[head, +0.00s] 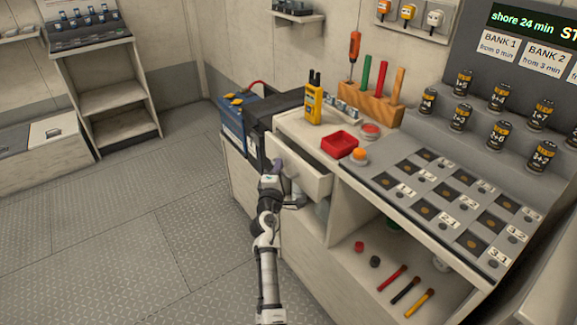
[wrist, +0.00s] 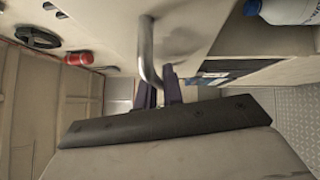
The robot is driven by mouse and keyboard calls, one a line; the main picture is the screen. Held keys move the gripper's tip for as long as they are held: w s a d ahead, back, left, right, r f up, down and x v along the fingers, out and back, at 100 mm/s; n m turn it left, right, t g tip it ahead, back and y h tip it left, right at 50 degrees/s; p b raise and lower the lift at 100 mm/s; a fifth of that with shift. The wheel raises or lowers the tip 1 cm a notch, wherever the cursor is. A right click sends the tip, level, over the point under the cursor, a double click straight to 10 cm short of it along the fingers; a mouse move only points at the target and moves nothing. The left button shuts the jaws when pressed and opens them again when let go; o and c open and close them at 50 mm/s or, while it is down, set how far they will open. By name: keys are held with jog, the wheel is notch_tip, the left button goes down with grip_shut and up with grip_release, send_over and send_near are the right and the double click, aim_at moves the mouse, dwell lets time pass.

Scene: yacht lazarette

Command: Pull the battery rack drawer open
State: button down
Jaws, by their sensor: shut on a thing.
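The drawer (head: 312,184) is pale and sits in the bench front below the worktop. It stands partly out from the bench. My gripper (head: 277,170) is at the drawer's front, on its left side. In the wrist view, a bent metal bar handle (wrist: 147,45) runs down to my gripper (wrist: 160,93), whose purple fingers are shut on it. What lies inside the drawer cannot be made out.
The worktop holds a yellow handheld device (head: 313,104), a red tray (head: 339,145) and a tool block (head: 370,104). An open shelf (head: 345,265) lies right of the drawer. The floor (head: 140,220) at left is clear.

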jog(key=s+a+b, duration=0.4)
jog(key=s+a, duration=0.6)
jog(key=a, duration=0.4)
jog(key=shift+s+a, duration=0.25)
jog(key=shift+s, duration=0.05)
jog(key=c, duration=1.8)
grip_release()
jog(key=s+a+f+b, duration=0.1)
jog(key=s+a+b, duration=0.1)
jog(key=s, duration=1.1)
jog(key=shift+s+f, duration=0.3)
jog(key=shift+f, duration=0.1)
